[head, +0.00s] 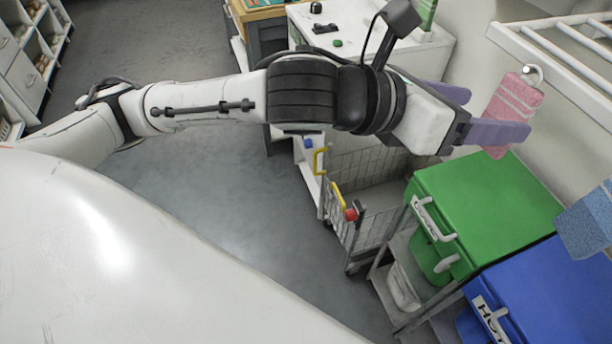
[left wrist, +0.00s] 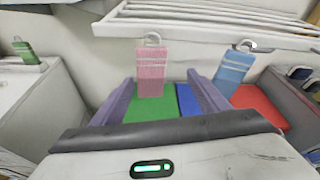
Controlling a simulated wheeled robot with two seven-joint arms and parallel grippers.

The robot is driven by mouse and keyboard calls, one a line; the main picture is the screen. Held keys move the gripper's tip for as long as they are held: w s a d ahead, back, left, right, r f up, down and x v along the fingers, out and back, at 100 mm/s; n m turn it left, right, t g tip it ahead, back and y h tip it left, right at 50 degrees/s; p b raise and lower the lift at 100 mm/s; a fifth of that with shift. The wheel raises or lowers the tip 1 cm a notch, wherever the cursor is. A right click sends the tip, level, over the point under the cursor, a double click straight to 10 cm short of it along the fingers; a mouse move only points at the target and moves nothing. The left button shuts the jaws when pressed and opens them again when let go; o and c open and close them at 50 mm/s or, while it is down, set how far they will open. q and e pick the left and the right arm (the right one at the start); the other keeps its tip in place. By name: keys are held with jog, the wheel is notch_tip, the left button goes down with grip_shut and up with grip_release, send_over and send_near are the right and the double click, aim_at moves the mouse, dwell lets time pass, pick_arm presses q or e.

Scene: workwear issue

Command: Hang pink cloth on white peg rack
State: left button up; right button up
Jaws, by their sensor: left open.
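The pink cloth (head: 516,105) has pale stripes and hangs from a hook on the white rack (head: 570,62) on the wall. It also shows in the left wrist view (left wrist: 151,75), hanging upright under a white hook, ahead of the fingers. My left gripper (head: 498,113) is open, with its purple fingers apart. In the head view one finger overlaps the lower part of the cloth; in the left wrist view the cloth stands beyond the fingertips, and nothing is gripped. My right gripper is in neither view.
A blue cloth (left wrist: 233,70) hangs to the right on the rack. Below are a green-lidded bin (head: 485,210) and a blue-lidded bin (head: 550,290). A wire cart (head: 375,185) stands left of them. A white cabinet (head: 425,55) is at the back. The floor at left is clear.

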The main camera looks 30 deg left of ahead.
pick_arm(q)
jog(key=s+a+f+n+t+y, duration=0.1)
jog(key=s+a+f+y, duration=0.2)
jog(key=a+f, duration=0.2)
jog(key=s+a+f+n+t+y+b, duration=0.1)
jog(key=s+a+f+n+y, duration=0.1)
jog(key=a+f, duration=0.4)
jog(key=s+a+f+n+t+y+b, duration=0.1)
jog(key=s+a+f+n+y, duration=0.1)
jog(key=f, duration=0.5)
jog(key=shift+s+a+f+t+y, duration=0.35)
jog(key=shift+s+a+y, duration=0.75)
jog(key=shift+a, duration=0.8)
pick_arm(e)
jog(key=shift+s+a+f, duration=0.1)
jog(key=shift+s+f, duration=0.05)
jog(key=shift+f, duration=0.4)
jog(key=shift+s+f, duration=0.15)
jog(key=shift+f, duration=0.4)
pick_arm(q)
jog(key=shift+s, duration=0.15)
